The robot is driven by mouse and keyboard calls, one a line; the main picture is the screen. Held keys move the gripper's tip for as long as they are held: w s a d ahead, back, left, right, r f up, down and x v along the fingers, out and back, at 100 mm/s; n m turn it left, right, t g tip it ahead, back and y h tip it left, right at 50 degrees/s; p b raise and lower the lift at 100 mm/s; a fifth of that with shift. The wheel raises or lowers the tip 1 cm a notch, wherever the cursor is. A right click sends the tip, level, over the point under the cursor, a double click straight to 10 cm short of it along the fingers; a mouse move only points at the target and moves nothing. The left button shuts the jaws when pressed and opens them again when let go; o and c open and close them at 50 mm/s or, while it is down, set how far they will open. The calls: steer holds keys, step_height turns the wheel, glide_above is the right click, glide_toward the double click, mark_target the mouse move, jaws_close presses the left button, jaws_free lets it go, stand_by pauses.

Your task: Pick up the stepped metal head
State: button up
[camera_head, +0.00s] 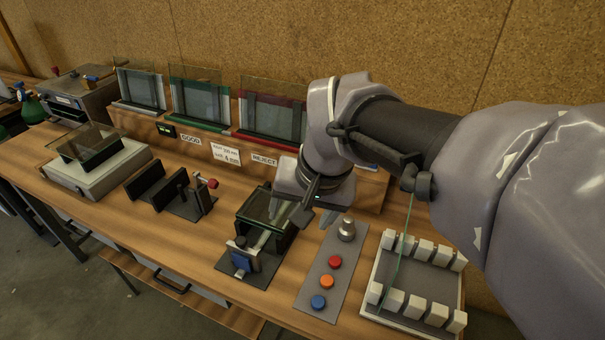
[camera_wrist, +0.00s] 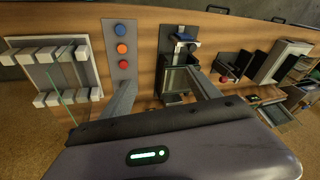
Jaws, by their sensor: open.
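The stepped metal head (camera_head: 347,230) stands upright at the far end of a grey plate (camera_head: 318,281), beyond a red, an orange and a blue button. My gripper (camera_head: 303,214) is open and empty. It hangs above the bench, just left of the metal head and over the dark glass-framed fixture (camera_head: 252,213). The left finger there overlaps the lower end of the button plate (camera_wrist: 123,45). I cannot make out the metal head in that view.
A tray with white slotted blocks (camera_head: 414,282) stands right of the plate. A blue clamp (camera_head: 240,258) sits in front of the fixture. Racks of glass panes (camera_head: 272,117) line the back. Black brackets (camera_head: 158,187) and a pale box (camera_head: 98,165) stand to the left.

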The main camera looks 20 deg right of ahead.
steer(key=w+d+f+m+g+p, duration=0.2)
steer(key=w+d+f+p, duration=0.1)
steer(key=w+d, duration=0.7)
steer(key=m+g, duration=0.1)
steer(key=g, duration=0.1)
glide_above(348, 226)
steer(key=w+d, duration=0.1)
steer(key=d, duration=0.1)
step_height(348, 226, down, 8)
steer(key=shift+h, duration=0.3)
steer(key=f+b, duration=0.1)
steer(key=f, duration=0.2)
steer(key=f+b, duration=0.1)
steer(key=f, duration=0.3)
steer(key=f+b, duration=0.1)
steer(key=f, duration=0.3)
steer(key=shift+a+f, duration=0.1)
steer(key=shift+a, duration=0.15)
steer(key=f+b, duration=0.1)
steer(key=f, duration=0.2)
steer(key=f+b, duration=0.1)
steer(key=f, duration=0.1)
steer(key=shift+w+a+f+b, duration=0.15)
steer(key=shift+a+f+b, duration=0.15)
steer(key=shift+a+f, duration=0.05)
steer(key=shift+r, duration=0.1)
steer(key=shift+c, duration=1.3)
jaws_close()
